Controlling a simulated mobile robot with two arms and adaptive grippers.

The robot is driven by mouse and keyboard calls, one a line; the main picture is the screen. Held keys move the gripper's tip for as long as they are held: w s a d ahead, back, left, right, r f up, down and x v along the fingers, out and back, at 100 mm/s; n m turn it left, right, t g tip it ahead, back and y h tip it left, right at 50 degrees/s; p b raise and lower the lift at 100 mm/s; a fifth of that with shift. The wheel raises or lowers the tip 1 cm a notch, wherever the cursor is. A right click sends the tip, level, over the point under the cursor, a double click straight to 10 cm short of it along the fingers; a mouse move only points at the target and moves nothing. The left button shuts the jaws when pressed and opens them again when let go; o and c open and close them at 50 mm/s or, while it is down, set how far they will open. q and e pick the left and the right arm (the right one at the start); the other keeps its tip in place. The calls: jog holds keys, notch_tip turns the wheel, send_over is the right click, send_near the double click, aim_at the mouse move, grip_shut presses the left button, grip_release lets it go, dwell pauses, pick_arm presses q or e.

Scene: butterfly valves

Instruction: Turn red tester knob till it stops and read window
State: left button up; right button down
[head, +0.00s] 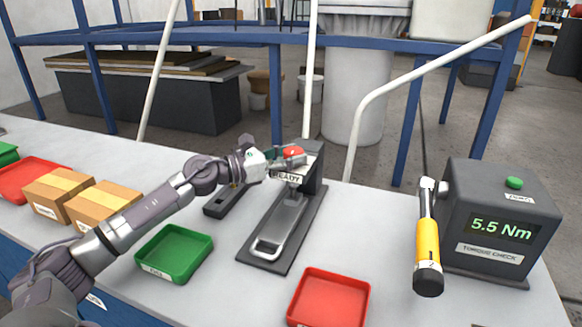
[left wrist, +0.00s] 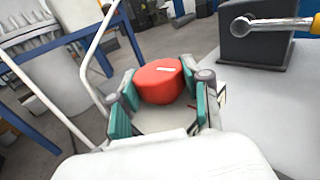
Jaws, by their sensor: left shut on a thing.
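The red tester knob (head: 292,152) sits on top of the dark tester stand at the table's middle. My left gripper (head: 280,158) reaches it from the left, and its fingers are shut on the knob. In the left wrist view the red knob (left wrist: 159,81), with a white mark on top, lies between the teal finger pads of my left gripper (left wrist: 160,95). A grey metal valve handle (head: 277,222) lies on the stand's black base. My right gripper is not seen.
A torque check box (head: 500,215) reading 5.5 Nm stands at right, beside a yellow-handled wrench (head: 428,240). A green tray (head: 150,270) and a red tray (head: 306,317) lie in front. Cardboard boxes (head: 103,198) stand at left. A white rail (head: 352,150) rises behind.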

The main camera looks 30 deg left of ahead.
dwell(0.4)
pick_arm(q)
jog(key=o, duration=1.2)
jog(key=shift+w, duration=0.1)
jog(key=shift+s+a+f, duration=0.1)
jog(key=shift+s+a, duration=0.2)
jog(key=shift+s, duration=0.25)
jog(key=v, duration=1)
jog(key=shift+s+a, duration=0.2)
jog(key=shift+s, duration=0.1)
